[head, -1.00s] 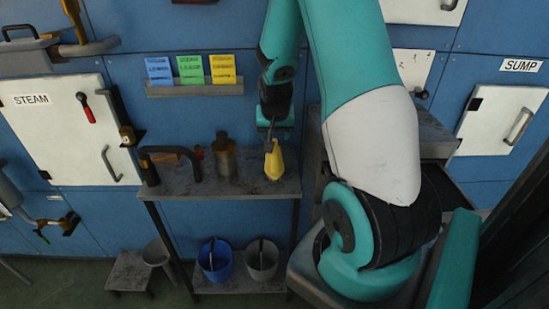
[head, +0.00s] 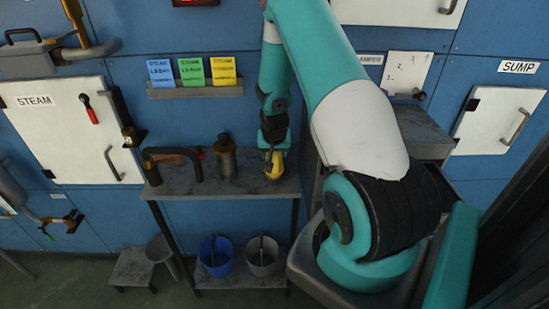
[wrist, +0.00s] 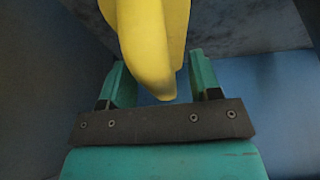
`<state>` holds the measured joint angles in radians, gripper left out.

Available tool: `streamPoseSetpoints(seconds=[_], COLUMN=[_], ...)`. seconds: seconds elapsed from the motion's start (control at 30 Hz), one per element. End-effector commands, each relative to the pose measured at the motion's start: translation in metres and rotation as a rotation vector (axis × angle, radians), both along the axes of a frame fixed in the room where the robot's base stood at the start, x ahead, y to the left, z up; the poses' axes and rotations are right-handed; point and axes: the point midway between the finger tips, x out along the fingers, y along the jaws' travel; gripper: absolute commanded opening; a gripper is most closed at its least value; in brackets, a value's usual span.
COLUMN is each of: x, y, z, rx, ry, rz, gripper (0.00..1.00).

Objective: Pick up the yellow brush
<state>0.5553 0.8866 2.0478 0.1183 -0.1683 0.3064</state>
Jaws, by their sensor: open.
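The yellow brush (head: 273,167) is at the right end of the grey shelf top (head: 228,188) in the head view. Its yellow body also shows large in the wrist view (wrist: 153,40), cut off by the top edge. My gripper (head: 273,150) is directly above the brush in the head view, pointing down. In the wrist view my gripper (wrist: 160,85) is open, with one teal finger to each side of the brush's lower end. I cannot tell whether either finger touches it.
A dark bottle (head: 226,157) and a bent black pipe (head: 172,156) stand left of the brush. A card rack (head: 196,91) is on the blue wall above. A blue bucket (head: 215,256) and a grey bucket (head: 262,255) are on the lower shelf.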

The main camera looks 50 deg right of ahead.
Motion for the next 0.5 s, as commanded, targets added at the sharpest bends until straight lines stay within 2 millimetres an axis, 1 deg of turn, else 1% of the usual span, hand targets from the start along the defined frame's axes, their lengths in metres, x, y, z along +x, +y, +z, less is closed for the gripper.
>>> streamPoseSetpoints(seconds=[0.07,0.17,0.2,0.27,0.3,0.33,0.5], x=[-0.0001,-0.0001,-0.0002,-0.0002,-0.0002,-0.0002,-0.0002], y=[0.0001,0.0002,0.0002,0.0002,0.0002,0.0002,0.0002], z=[0.0000,0.0000,0.0001,0.0001,0.0001,0.0002,0.0004], rx=[0.000,0.000,0.000,0.001,0.001,0.001,0.000], ry=[0.000,0.000,0.000,0.001,0.001,0.001,0.000], rz=[0.000,0.000,0.000,0.000,0.000,0.000,0.000], gripper=[0.57,0.37,0.27,0.14,0.04,0.01,0.01])
